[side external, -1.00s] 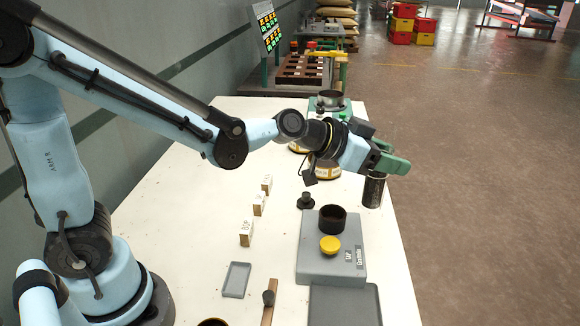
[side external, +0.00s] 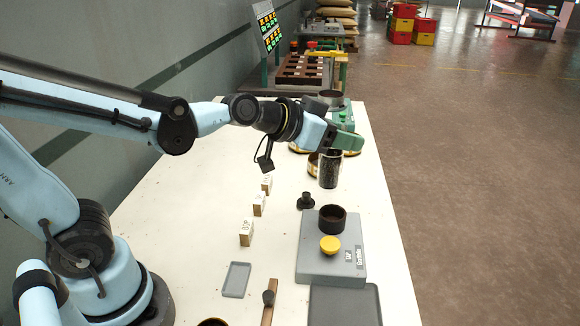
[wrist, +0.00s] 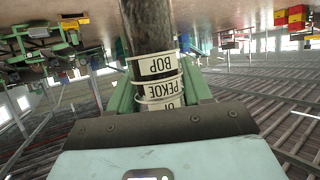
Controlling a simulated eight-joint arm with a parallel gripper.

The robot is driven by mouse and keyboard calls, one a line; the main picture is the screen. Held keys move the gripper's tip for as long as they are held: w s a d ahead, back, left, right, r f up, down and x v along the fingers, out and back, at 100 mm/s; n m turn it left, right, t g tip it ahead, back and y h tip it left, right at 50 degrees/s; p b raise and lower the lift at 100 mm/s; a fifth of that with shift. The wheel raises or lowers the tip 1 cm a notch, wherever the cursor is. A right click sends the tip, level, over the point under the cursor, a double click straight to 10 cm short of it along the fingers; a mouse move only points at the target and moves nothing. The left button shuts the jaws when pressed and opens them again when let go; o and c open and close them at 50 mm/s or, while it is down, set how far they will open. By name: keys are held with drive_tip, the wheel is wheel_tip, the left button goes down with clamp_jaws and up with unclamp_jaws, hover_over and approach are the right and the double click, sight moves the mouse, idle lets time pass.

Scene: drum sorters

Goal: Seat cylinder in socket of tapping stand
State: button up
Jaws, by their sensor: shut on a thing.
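My gripper (side external: 347,141), with green fingers, is shut on the upper part of a dark, glassy cylinder (side external: 330,172). The cylinder hangs roughly upright below the fingers, beyond the tapping stand in the side view. In the wrist view the cylinder (wrist: 146,38) runs up between the fingers and carries pale bands reading BOP and PEKOE, upside down. The tapping stand (side external: 312,262) is a grey block on the table, with a dark round socket (side external: 332,219) that looks empty and a yellow knob (side external: 330,245). The cylinder is apart from the socket.
A small black knobbed piece (side external: 306,201) stands left of the stand. Several small labelled blocks (side external: 259,204) line the table's left. Brass-coloured drums and a green machine (side external: 347,112) stand behind the cylinder. A grey tray (side external: 345,305) lies in front; the table's right strip is clear.

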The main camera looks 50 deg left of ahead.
drive_tip(key=s+a+r+n+y, duration=0.1)
drive_tip(key=s+a+n+y, duration=0.2)
drive_tip(key=s+a, duration=0.25)
drive_tip(key=w+d+f+m+h, duration=0.3)
drive_tip(key=w+d+m+h, duration=0.2)
drive_tip(key=w+d, duration=0.5)
drive_tip(key=shift+d+f+m+g+h, duration=0.35)
drive_tip(key=shift+d+h, duration=0.25)
drive_tip(key=shift+d, duration=0.85)
drive_tip(key=shift+w+a+f, duration=0.1)
drive_tip(key=w+a+f, duration=0.6)
drive_tip(key=a+f, duration=0.3)
drive_tip(key=f, duration=0.1)
drive_tip(key=shift+w+a+f, duration=0.2)
drive_tip(key=shift+w+f, duration=0.05)
drive_tip(key=shift+f, duration=0.2)
drive_tip(key=o, duration=1.1)
